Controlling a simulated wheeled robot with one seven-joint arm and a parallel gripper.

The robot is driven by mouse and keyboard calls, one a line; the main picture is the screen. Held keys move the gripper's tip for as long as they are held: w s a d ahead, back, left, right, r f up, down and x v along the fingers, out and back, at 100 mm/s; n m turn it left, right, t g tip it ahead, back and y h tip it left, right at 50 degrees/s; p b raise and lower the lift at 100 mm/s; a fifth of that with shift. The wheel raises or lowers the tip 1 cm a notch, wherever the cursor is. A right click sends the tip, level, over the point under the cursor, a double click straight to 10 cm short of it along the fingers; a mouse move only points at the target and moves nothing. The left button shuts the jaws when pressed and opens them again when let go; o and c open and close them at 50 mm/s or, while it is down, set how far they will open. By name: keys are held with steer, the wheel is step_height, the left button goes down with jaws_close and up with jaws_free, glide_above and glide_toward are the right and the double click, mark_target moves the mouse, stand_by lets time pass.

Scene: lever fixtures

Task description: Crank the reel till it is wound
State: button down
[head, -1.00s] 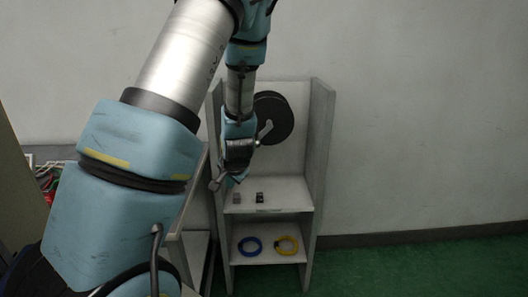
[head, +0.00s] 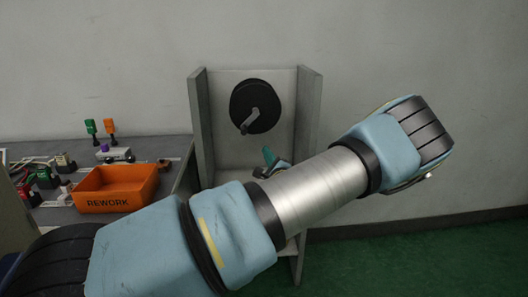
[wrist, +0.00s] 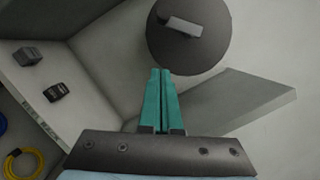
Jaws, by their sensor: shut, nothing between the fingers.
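The black round reel (head: 257,107) is mounted on the back panel of a grey shelf unit. Its grey crank arm (head: 249,122) points down and to the left in the head view. In the wrist view the reel (wrist: 204,45) is beyond my fingertips, with the grey crank (wrist: 181,26) across its upper left part. My gripper (wrist: 160,72) has its green fingers together, with nothing between them. It also shows in the head view (head: 268,154), below the reel and apart from the crank. My arm hides much of the lower shelf unit.
Small dark items (wrist: 57,91) lie on the shelf, with a yellow coil (wrist: 24,163) lower down. The unit's side walls (head: 309,105) flank the reel. An orange REWORK bin (head: 115,189) stands on the bench at left. Green floor is open at right.

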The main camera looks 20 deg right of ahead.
steer(key=w+a+r+p, duration=0.3)
steer(key=w+p, duration=0.1)
steer(key=w, duration=0.3)
steer(key=shift+w+a, duration=0.25)
steer(key=shift+w, duration=0.15)
steer(key=shift+r, duration=0.1)
steer(key=shift+a+m+b, duration=0.45)
steer(key=shift+m+b, duration=0.45)
